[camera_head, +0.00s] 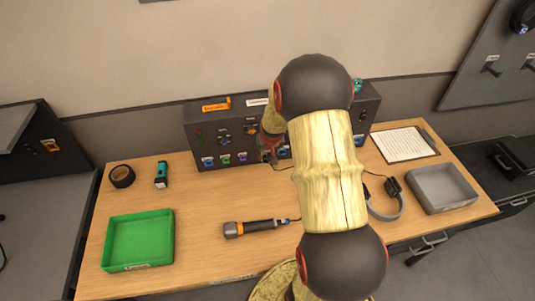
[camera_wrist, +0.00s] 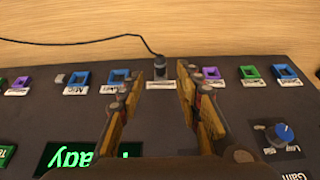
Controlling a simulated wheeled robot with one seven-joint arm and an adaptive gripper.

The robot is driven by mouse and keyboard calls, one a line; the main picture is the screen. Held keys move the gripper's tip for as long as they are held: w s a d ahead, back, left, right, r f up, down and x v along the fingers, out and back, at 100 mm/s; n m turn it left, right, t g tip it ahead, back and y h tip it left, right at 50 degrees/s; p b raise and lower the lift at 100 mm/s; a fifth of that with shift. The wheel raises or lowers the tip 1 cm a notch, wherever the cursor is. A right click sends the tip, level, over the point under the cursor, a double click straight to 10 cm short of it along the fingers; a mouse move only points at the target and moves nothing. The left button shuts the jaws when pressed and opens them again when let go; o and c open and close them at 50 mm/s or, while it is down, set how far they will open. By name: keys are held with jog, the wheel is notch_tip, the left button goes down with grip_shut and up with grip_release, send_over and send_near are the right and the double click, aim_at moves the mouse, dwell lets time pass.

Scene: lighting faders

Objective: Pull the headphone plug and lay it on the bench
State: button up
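The headphone plug (camera_wrist: 160,68) is a dark upright plug in a socket near the edge of the dark panel in the wrist view, with a thin black cable (camera_wrist: 95,40) running off left over the wood. My gripper (camera_wrist: 161,76) is open; its two fingers stand on either side of the plug's line, with a gap to each. I cannot tell how far the fingertips are above it. In the head view my arm hides the plug. The headphones (camera_head: 385,212) lie on the bench (camera_head: 195,225) at right, partly behind my arm.
The control panel (camera_head: 205,135) stands at the bench's back, with coloured sockets and a blue knob (camera_wrist: 284,132). On the bench are a green tray (camera_head: 140,266), a grey tray (camera_head: 443,207), a microphone (camera_head: 250,228), tape (camera_head: 122,176) and a clipboard (camera_head: 405,144).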

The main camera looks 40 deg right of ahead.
aim_at(266, 159)
jog(key=shift+b+x, duration=1.6)
jog(key=shift+x, duration=1.3)
jog(key=shift+c, duration=0.2)
jog(key=c, duration=0.7)
grip_shut()
jog(key=shift+s+a, duration=0.1)
jog(key=shift+s+a, duration=0.55)
jog(key=shift+s, duration=0.4)
jog(key=shift+s+a, duration=0.6)
jog(key=shift+s, duration=0.35)
